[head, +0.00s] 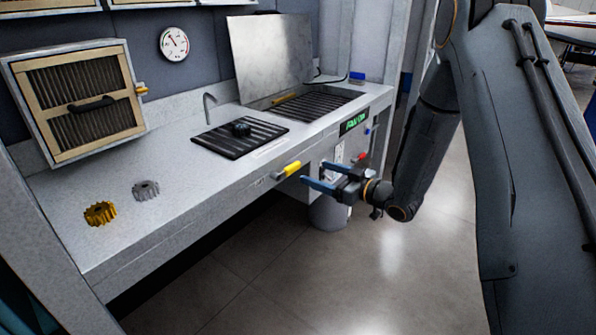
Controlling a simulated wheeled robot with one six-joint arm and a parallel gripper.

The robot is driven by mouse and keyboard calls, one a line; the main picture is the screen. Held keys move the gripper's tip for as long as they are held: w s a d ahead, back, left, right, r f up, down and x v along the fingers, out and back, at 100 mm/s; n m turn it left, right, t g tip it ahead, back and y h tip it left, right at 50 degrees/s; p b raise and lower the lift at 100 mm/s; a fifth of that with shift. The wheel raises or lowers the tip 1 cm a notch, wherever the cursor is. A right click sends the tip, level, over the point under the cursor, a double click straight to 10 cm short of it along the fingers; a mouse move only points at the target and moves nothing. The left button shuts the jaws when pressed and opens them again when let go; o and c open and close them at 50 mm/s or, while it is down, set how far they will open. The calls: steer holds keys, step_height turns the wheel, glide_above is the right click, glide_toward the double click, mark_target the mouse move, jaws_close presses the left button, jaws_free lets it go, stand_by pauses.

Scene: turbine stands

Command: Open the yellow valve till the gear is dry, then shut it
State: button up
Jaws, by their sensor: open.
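The yellow valve handle (288,170) sticks out from the front face of the bench, below the left black grate. My gripper (311,174) is in front of the bench, just right of the valve. Its two blue fingers point left toward the handle and are apart, with nothing seen between them. A dark gear (241,129) lies on the left grate (226,146), near a small bent spout (208,104). Whether that gear is wet is too small to tell. A brass gear (101,213) and a grey gear (146,190) lie on the bench top at left.
A second grate (313,102) lies at the right, with a metal plate (270,58) upright behind it. A green-lit display (355,122) and a red handle (359,156) are on the front. A filter box (78,98) stands at back left. A grey bin (329,212) stands below. The near floor is clear.

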mark_target(295, 166)
steer(key=w+a, duration=0.1)
steer(key=a, duration=0.1)
steer(key=w+a+y, duration=0.1)
steer(key=a, duration=0.1)
steer(key=w+a+y, duration=0.1)
steer(key=a, duration=0.2)
steer(key=shift+w+n, duration=0.3)
steer(key=shift+w, duration=0.1)
steer(key=shift+c, duration=0.3)
steer(key=c, duration=1.4)
steer(key=shift+c, duration=0.2)
